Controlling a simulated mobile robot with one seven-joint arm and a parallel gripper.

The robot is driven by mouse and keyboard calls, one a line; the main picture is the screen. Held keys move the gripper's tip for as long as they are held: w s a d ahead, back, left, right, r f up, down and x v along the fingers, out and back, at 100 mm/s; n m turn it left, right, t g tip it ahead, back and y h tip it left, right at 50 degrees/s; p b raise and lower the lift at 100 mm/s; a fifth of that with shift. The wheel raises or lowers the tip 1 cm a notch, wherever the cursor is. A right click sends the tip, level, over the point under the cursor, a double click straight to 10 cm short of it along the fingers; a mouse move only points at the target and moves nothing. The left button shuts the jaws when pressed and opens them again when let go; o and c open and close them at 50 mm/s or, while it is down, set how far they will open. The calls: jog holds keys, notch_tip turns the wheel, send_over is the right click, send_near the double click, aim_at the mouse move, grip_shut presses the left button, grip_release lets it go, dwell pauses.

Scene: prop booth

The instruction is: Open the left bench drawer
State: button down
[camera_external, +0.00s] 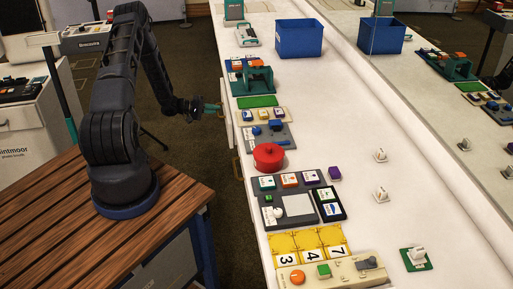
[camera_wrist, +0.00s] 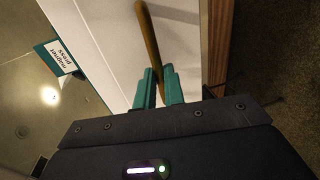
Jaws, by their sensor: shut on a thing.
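The white bench (camera_external: 335,130) runs along the right of my arm. On its near side are two brass handles. The farther one, the left drawer's handle (camera_external: 221,111), is at my gripper (camera_external: 213,108). In the wrist view this handle (camera_wrist: 149,35) is a brass bar standing off a white drawer front (camera_wrist: 110,55). My gripper's teal fingers (camera_wrist: 160,88) are shut on the bar near its lower end. The fingers hide part of the bar.
The second handle (camera_external: 237,168) is nearer the camera. A wooden table (camera_external: 120,235) carries my arm. Dark floor lies between table and bench.

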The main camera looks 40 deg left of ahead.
jog(key=f+v, duration=0.2)
jog(key=v, duration=0.7)
jog(key=f+v, duration=0.2)
jog(key=v, duration=0.8)
jog(key=shift+s+a, duration=0.35)
jog(key=shift+s, duration=0.05)
jog(key=c, duration=1.5)
grip_release()
jog(key=v, duration=1)
jog(key=shift+s+a, duration=0.3)
